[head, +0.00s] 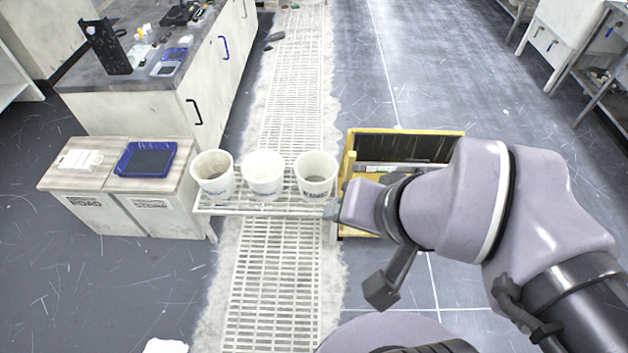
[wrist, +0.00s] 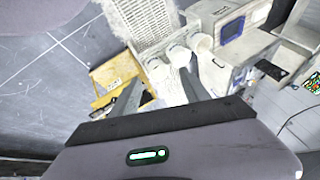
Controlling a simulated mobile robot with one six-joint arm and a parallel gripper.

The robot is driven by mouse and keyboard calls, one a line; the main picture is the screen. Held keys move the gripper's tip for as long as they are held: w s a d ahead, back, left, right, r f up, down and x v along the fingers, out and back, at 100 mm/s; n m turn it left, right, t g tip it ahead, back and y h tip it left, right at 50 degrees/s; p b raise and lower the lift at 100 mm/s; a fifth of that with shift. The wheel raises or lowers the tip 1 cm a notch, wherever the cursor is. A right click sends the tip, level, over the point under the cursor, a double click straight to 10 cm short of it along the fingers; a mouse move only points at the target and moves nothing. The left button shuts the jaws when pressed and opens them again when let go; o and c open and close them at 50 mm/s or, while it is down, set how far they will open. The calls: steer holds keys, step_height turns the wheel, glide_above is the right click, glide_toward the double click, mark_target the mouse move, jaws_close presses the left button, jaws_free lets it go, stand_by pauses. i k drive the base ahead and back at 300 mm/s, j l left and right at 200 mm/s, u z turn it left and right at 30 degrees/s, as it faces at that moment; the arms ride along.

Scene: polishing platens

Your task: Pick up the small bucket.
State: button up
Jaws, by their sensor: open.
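Three white buckets stand upright side by side on a slatted metal shelf (head: 270,208) in the head view: a left one (head: 213,180), a middle one (head: 263,178) and a right one (head: 316,180). They look alike in size, so I cannot tell which is the small one. In the wrist view, white buckets (wrist: 179,56) show beyond my gripper (wrist: 160,78), whose two fingers are apart with nothing held. In the head view my arm reaches in from the right, near the right bucket; the fingertips are unclear.
A yellow cart (head: 457,133) stands right of the shelf, partly behind my arm. A low cabinet (head: 95,190) with a blue tray (head: 146,157) stands left. A cluttered workbench (head: 150,105) is behind it. White floor grating (head: 270,290) runs under the shelf; open floor lies right.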

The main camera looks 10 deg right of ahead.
mark_target(315, 171)
steer(key=i+j+z, duration=0.25)
steer(key=i+j, duration=0.6)
steer(key=i, duration=0.15)
steer(key=i+j+z, duration=0.25)
steer(key=i+j, duration=0.65)
steer(key=j, duration=0.15)
